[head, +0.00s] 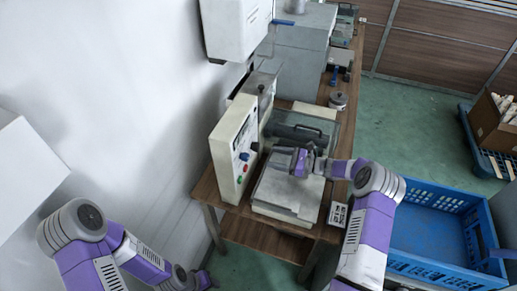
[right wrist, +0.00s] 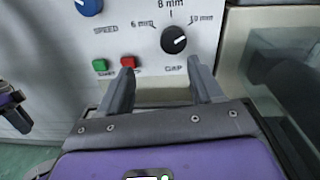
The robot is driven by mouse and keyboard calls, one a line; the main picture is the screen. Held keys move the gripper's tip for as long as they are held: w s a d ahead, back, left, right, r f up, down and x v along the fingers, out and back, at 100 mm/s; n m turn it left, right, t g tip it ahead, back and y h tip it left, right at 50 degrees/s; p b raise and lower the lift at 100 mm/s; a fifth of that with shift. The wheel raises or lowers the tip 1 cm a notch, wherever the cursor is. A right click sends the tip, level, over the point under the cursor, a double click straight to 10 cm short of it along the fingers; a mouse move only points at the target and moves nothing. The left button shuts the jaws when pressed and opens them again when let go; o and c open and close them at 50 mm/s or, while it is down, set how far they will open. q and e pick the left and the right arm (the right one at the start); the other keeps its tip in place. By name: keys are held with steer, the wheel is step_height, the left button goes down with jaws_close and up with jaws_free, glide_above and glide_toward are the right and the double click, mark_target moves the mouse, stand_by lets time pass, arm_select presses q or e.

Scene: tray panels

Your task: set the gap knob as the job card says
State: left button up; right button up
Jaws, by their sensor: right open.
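The gap knob (right wrist: 174,40) is a round black knob with a white pointer on the pale control panel (head: 234,150). Marks for 6, 8 and 10 mm stand around it; the pointer seems to lean up and right, toward the 10 mm side. My right gripper (right wrist: 161,75) is open and empty, facing the panel, its fingertips below and to either side of the knob in the picture and apart from it. It also shows in the head view (head: 293,160), above the machine's bed. My left gripper (head: 204,281) is low at the bottom; its jaws are unclear. No job card is readable.
A green button (right wrist: 100,65) and a red button (right wrist: 128,62) sit left of the knob, below the speed knob (right wrist: 89,6). A small marked item (head: 338,214) lies at the bench corner. A blue crate (head: 437,268) stands to the right.

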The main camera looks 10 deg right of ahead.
mark_target(255, 147)
steer(key=shift+w+d+r+m+t, duration=0.3)
steer(key=shift+w+d+m, duration=0.1)
steer(key=shift+d+m, duration=0.15)
steer(key=shift+w, duration=0.2)
steer(key=x, duration=0.7)
steer(key=shift+w, duration=0.15)
steer(key=shift+r, duration=0.1)
